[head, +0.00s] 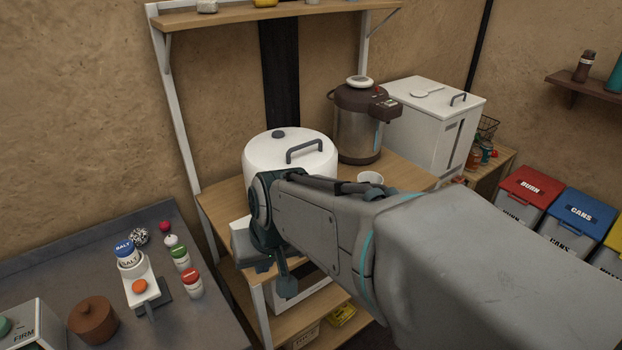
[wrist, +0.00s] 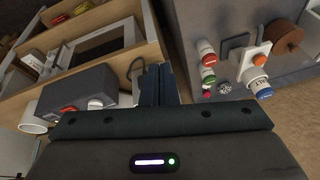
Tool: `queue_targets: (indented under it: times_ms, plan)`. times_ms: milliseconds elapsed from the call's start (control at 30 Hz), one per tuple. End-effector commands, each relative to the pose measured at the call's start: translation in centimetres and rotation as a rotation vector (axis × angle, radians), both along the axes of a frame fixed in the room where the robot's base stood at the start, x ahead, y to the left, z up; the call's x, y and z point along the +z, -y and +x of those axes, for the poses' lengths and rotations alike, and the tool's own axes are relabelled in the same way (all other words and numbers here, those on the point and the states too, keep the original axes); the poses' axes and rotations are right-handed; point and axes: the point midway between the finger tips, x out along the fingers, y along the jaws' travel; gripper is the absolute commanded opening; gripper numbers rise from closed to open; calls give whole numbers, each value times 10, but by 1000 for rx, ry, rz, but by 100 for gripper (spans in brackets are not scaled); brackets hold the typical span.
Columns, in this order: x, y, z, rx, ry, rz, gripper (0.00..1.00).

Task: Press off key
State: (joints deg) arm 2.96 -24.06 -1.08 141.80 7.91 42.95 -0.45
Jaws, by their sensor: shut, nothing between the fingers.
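A small grey box with a red key (wrist: 68,110) and a white key (wrist: 95,103) on its face shows at the left of the wrist view. No lettering on these keys is readable, so I cannot tell which is the off key. In the head view a pale box (head: 240,236) at the shelf's front left corner is mostly hidden behind my arm. My gripper (head: 287,284) points down in front of the shelf unit. In the wrist view its dark fingers (wrist: 158,84) are closed together and empty, to the right of the grey box and apart from it.
A large white cooker (head: 290,152), a brown-topped urn (head: 358,130) and a white bin (head: 436,115) stand on the wooden shelf. A grey counter (head: 60,262) at left holds salt and spice jars (head: 192,283). Coloured bins (head: 525,192) stand at right.

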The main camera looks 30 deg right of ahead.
Motion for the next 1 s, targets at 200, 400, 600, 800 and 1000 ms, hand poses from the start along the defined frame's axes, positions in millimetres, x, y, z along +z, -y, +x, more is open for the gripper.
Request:
queue_targets:
  times_ms: [200, 400, 600, 800, 1000]
  plan:
    - [42, 53, 105, -423, 213, 196, 0]
    - [52, 167, 160, -918, 404, 217, 0]
    - [42, 256, 156, -1270, 498, 141, 0]
    - [35, 289, 144, -1411, 528, 89, 0]
    - [34, 291, 143, -1420, 530, 84, 0]
